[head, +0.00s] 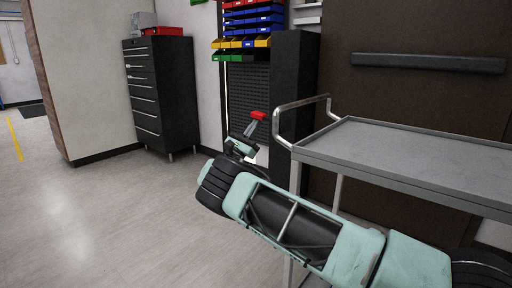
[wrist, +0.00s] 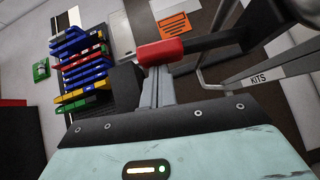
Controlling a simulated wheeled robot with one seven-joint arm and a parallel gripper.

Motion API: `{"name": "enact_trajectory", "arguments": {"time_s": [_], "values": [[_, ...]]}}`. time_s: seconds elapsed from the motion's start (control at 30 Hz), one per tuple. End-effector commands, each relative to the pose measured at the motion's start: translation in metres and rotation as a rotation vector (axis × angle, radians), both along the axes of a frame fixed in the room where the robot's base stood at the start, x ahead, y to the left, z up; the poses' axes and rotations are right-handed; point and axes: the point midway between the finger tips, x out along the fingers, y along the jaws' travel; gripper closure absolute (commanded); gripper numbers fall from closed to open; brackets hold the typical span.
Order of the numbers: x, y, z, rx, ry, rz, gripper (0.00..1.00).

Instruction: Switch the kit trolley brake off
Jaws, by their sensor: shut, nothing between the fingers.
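The kit trolley (head: 420,160) stands at the right in the head view, with a grey top and a tubular handle (head: 300,101) at its left end. In the wrist view its rail carries a "KITS" label (wrist: 259,79). A red grip (wrist: 160,52) on a black bar (wrist: 215,40), apparently the brake lever, crosses just beyond my fingertips. The red grip also shows in the head view (head: 258,115). My gripper (head: 250,127) is shut and empty, with its fingers (wrist: 157,82) at the red grip. I cannot tell whether they touch it.
A black drawer cabinet (head: 160,95) with a red box (head: 169,31) on top stands at the back left. Coloured bins (head: 248,30) hang on a rack behind my gripper. The floor (head: 110,210) at the left is clear.

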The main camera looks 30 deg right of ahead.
Motion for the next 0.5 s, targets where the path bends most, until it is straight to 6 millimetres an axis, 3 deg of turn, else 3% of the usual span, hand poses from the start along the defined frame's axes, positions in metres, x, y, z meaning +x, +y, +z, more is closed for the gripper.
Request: {"name": "enact_trajectory", "arguments": {"time_s": [0.37,0.5], "values": [[0.000,-0.001,0.038,0.116,-0.322,0.001,1.00],[-0.003,-0.001,0.051,0.114,-0.316,-0.002,1.00]]}}
